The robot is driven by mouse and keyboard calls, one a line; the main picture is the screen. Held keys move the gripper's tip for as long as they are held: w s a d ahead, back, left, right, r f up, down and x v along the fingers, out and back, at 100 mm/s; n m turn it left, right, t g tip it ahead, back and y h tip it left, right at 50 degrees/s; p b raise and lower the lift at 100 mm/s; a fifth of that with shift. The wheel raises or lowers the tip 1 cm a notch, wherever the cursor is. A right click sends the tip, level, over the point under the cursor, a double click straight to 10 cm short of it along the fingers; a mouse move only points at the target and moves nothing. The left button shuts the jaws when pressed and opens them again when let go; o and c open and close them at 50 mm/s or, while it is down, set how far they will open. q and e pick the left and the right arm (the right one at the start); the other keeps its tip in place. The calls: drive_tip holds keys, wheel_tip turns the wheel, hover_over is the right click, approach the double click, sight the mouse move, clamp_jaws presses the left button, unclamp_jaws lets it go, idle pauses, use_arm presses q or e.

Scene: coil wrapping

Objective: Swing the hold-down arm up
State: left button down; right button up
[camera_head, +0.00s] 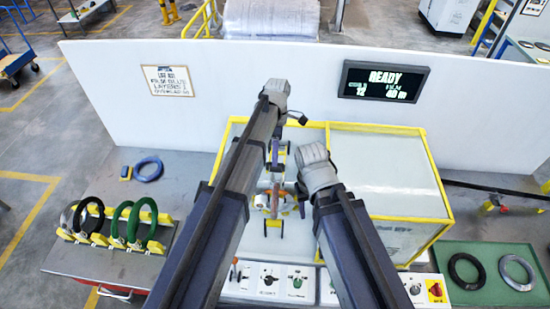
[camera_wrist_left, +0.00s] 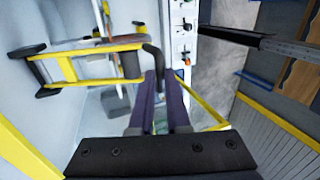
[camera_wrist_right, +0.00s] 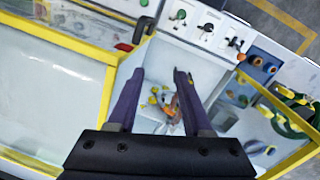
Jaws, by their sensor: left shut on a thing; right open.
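The hold-down arm shows in the left wrist view as a yellow frame (camera_wrist_left: 100,48) with black end pieces and a black bent bar (camera_wrist_left: 153,52). My left gripper (camera_wrist_left: 158,80) is shut on the black bar, which lies between its purple fingers. In the head view my left gripper (camera_head: 279,150) is over the middle of the wrapping machine, partly hidden by my own arm. My right gripper (camera_wrist_right: 155,78) is open and empty, its fingers apart above the machine's inner floor. In the head view my right gripper (camera_head: 298,193) is lower and to the right of the left one.
The yellow-edged machine case (camera_head: 385,170) stands to the right. A control panel (camera_head: 268,284) with knobs runs along the front. Green and black coils (camera_head: 120,222) stand on a rack at left. A green tray (camera_head: 488,270) with two rings lies at right.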

use_arm(q)
drive_tip(key=shift+w, duration=0.35)
